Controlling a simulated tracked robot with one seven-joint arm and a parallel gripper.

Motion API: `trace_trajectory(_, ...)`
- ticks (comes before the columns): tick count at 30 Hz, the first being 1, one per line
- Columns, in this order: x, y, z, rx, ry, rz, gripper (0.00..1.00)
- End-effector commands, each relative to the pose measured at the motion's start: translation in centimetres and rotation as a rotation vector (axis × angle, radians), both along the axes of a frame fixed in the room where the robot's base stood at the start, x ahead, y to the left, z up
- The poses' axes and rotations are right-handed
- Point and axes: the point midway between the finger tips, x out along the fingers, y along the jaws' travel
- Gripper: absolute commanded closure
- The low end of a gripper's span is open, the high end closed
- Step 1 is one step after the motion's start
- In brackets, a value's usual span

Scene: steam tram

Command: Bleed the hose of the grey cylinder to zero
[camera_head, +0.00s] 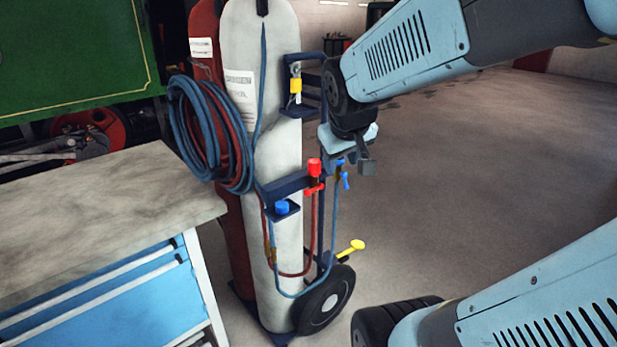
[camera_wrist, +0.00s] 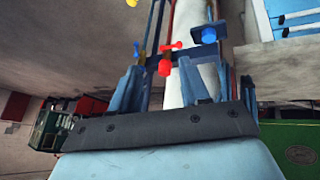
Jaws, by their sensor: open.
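The light grey cylinder (camera_head: 272,130) stands upright on a dark blue trolley, beside a red cylinder (camera_head: 205,40). A blue hose (camera_head: 334,230) and a red hose (camera_head: 307,255) loop down its front. A blue knob (camera_head: 282,207) and a red knob (camera_head: 314,167) sit on the trolley bracket. A small red handle (camera_head: 312,190) is below the red knob, and a small blue handle (camera_head: 346,181) is to its right. My gripper (camera_head: 357,162) is open and empty, close to the blue handle. In the wrist view the red knob (camera_wrist: 166,66) appears between the fingers (camera_wrist: 177,72); contact cannot be told.
A workbench (camera_head: 100,200) with blue drawers stands left. Coiled hoses (camera_head: 205,130) hang on the cylinders. A yellow padlock (camera_head: 296,87) hangs on the trolley's upper bracket. A yellow-ended lever (camera_head: 355,246) sticks out above the wheel (camera_head: 325,300). The floor at right is clear.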

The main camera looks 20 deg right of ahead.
Motion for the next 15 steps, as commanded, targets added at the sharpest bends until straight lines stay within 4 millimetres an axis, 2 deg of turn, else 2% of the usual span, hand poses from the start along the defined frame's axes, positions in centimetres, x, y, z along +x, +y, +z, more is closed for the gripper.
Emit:
trace_trajectory(1, 1.3, -1.2, -1.0, -0.03, 0.009, 0.002, 0.54)
trace_trajectory(6, 5.2, -4.6, -4.1, -0.117, 0.009, 0.05, 0.54)
trace_trajectory(15, 10.2, -9.9, -10.7, -0.188, 0.001, 0.178, 0.54)
